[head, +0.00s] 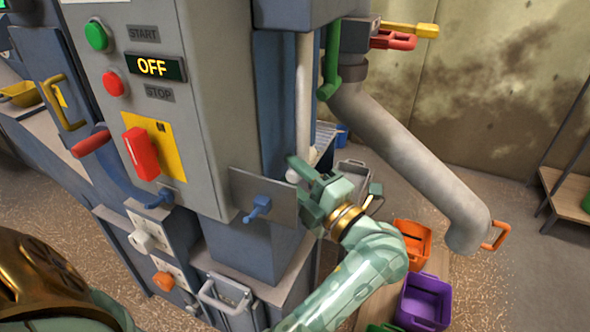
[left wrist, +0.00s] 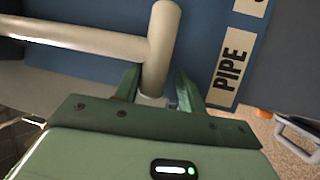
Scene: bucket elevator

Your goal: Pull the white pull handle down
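The white pull handle (head: 303,90) shows in the head view as an upright white rod beside the grey machine cabinet. Its lower end, with rounded white ends, is partly hidden by my left gripper (head: 300,172). In the left wrist view the handle (left wrist: 162,45) is a white upright piece joined to a bar running left. Its lower end stands between the green fingers of my left gripper (left wrist: 160,88). The fingers are apart on both sides of it, with a gap visible on the right. My right gripper is not in view.
A green lever (head: 331,70) hangs just right of the handle. A grey pipe (head: 410,150) slopes down to the right. A metal plate with a blue knob (head: 258,207) is left of my gripper. Orange (head: 412,243) and purple bins (head: 425,303) stand below right.

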